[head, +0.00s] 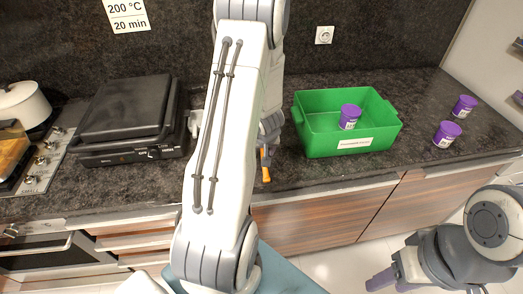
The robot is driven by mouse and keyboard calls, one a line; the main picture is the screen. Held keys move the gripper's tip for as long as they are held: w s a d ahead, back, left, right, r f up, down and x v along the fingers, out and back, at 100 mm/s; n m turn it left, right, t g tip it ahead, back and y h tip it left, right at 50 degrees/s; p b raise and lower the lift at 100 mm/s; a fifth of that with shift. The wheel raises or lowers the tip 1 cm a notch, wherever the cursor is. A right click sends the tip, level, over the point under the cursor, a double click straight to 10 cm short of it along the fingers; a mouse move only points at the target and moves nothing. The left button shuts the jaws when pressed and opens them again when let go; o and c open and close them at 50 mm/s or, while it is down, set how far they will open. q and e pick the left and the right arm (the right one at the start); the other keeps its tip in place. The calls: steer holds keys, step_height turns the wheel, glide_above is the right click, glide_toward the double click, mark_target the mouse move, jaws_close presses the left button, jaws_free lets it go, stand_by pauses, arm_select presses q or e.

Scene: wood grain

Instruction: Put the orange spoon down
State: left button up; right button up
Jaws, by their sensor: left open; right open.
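The orange spoon (265,168) shows as a small orange piece at the front edge of the counter, just right of my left forearm. The rest of it is hidden behind my arm and gripper. My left gripper (266,150) is open and right at the spoon; its fingers are mostly hidden, so I cannot tell whether they touch it. My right gripper (382,282) is open and empty, low at the bottom right, in front of the drawers and away from the counter.
A green crate (325,140) with a purple cup (349,117) inside stands right of my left gripper. Two purple cups (464,106) (446,134) stand farther right. A black grill (125,115), a stove (45,160) and a white pot (24,104) are on the left.

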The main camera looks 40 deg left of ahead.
arm_select(q)
steer(key=shift+w+f, duration=0.1)
steer(key=shift+f, duration=0.05)
jaws_close()
